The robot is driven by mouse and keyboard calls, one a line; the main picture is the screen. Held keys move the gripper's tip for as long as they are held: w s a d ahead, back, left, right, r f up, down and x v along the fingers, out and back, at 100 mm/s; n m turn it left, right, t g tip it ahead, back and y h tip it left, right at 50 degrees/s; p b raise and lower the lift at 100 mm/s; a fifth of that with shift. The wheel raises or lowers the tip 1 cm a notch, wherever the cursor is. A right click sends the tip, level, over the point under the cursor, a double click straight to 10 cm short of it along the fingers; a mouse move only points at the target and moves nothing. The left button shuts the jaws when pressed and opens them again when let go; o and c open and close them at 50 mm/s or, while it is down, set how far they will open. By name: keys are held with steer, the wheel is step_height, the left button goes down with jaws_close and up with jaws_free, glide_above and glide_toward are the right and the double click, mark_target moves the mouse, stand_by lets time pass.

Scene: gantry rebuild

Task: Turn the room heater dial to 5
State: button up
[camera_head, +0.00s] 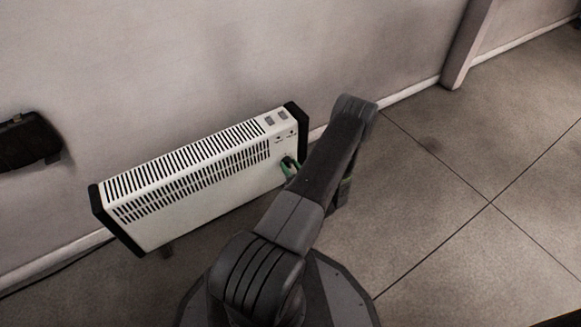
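The room heater (205,178) is a white panel with black end caps and slotted vents, standing on the floor along the wall.
A dark object (28,138) is on the wall at the left. A wall post (468,45) stands at the upper right. A cable (50,272) runs along the floor at the lower left. The tiled floor (440,225) at the right is clear.

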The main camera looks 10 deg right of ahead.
steer(key=shift+m, duration=0.4)
steer(key=m, duration=0.5)
steer(key=shift+g, duration=0.3)
steer(key=m, duration=0.5)
steer(key=shift+m, duration=0.3)
steer(key=m, duration=0.5)
steer(key=shift+d+g+y, duration=0.1)
steer(key=shift+g+y, duration=0.2)
steer(key=shift+y, duration=0.1)
steer(key=m, duration=1.3)
steer(key=m+t+y, duration=0.1)
steer(key=m, duration=1.3)
steer(key=shift+f, duration=0.15)
steer(key=shift+m, duration=0.3)
